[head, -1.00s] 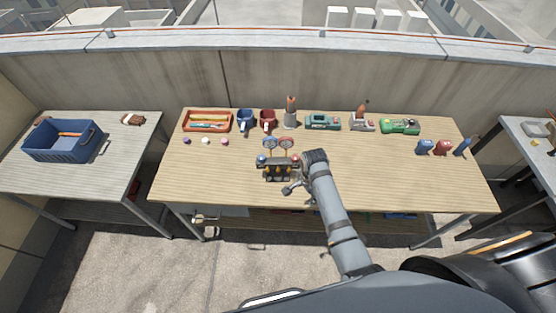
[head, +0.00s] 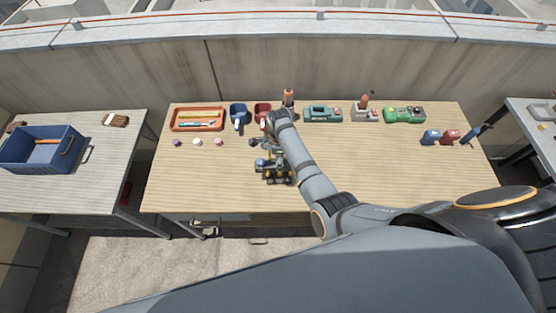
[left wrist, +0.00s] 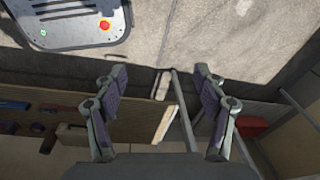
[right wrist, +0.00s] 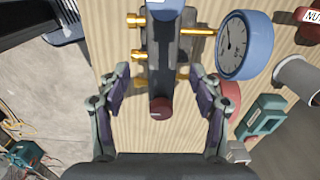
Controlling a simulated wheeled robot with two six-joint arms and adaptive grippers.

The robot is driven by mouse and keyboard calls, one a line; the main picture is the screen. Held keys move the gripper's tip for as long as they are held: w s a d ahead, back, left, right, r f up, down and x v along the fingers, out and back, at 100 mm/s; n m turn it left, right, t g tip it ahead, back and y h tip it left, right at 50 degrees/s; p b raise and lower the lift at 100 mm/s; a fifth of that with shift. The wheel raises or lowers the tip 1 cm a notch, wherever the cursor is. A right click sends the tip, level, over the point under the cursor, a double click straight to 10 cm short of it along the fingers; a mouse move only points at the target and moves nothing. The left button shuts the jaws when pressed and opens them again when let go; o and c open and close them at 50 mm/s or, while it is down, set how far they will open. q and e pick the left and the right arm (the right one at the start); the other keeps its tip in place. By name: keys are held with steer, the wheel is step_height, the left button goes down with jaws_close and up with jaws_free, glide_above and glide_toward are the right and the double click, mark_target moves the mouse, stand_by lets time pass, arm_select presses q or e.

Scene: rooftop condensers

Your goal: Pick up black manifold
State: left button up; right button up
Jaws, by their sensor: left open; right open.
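The black manifold (head: 275,173) stands on the middle table, with its top partly covered by my right arm and gripper in the head view. In the right wrist view, the manifold's dark body (right wrist: 160,62) shows brass fittings, a blue-rimmed gauge (right wrist: 245,45) and a dark red knob (right wrist: 160,107). My right gripper (right wrist: 159,80) is open, with one finger on each side of the body in that view; I cannot tell whether they touch it. It also shows in the head view (head: 259,144). My left gripper (left wrist: 162,75) is open and empty, away from the manifold.
Behind the manifold are an orange tray (head: 197,119), a blue mug (head: 239,114), a red mug (head: 262,108) and a teal device (head: 322,113). A blue crate (head: 42,152) sits on the left table. The middle table's front right is clear.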

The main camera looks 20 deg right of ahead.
step_height(320, 180, down, 4)
steer(key=b, duration=0.2)
steer(key=shift+b, duration=0.35)
steer(key=shift+w+f+b, duration=0.3)
steer(key=shift+f+b, duration=0.45)
steer(key=shift+f, duration=0.05)
step_height(320, 180, down, 4)
steer(key=b, duration=0.5)
steer(key=shift+s+f, duration=0.1)
steer(key=shift+r, duration=0.2)
steer(key=shift+c, duration=0.4)
steer(key=c, duration=1.2)
arm_select(q)
step_height(320, 180, down, 9)
steer(key=w, duration=0.1)
arm_select(e)
jaws_close()
